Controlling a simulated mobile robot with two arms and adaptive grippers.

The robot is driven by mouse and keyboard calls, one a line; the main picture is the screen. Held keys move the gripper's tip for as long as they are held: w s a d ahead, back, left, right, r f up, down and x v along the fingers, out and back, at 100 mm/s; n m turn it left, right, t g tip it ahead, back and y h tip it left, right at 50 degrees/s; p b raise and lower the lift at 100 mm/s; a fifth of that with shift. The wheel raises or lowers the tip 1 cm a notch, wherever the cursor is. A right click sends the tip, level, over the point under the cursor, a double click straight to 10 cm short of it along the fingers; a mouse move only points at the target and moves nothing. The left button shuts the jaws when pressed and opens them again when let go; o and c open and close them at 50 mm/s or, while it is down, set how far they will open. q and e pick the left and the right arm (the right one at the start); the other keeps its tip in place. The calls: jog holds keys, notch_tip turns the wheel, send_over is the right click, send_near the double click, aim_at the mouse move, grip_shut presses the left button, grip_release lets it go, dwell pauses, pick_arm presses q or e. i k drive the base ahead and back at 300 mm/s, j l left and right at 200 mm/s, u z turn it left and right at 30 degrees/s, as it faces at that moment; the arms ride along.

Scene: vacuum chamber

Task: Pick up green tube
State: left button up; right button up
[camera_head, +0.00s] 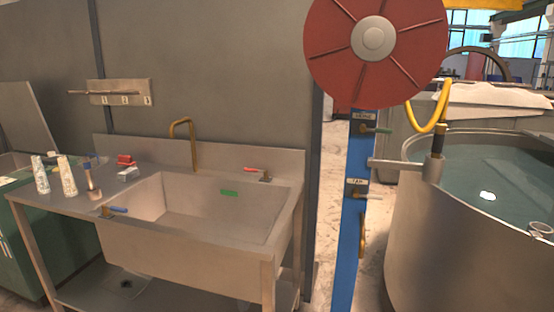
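Neither of my grippers is in view, and nothing is seen touching the green piece.
A brass faucet (190,140) rises behind the sink. The blue post (352,235) carries a red disc (340,70). A water-filled tank (440,240) stands at right.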

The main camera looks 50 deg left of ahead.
aim_at(44, 186)
jog(key=u, duration=3.15)
jog(key=i+z, duration=0.1)
jog(key=z, duration=0.25)
jog(key=i+j+z, duration=0.65)
jog(key=i+j, duration=0.2)
jog(key=i, duration=0.05)
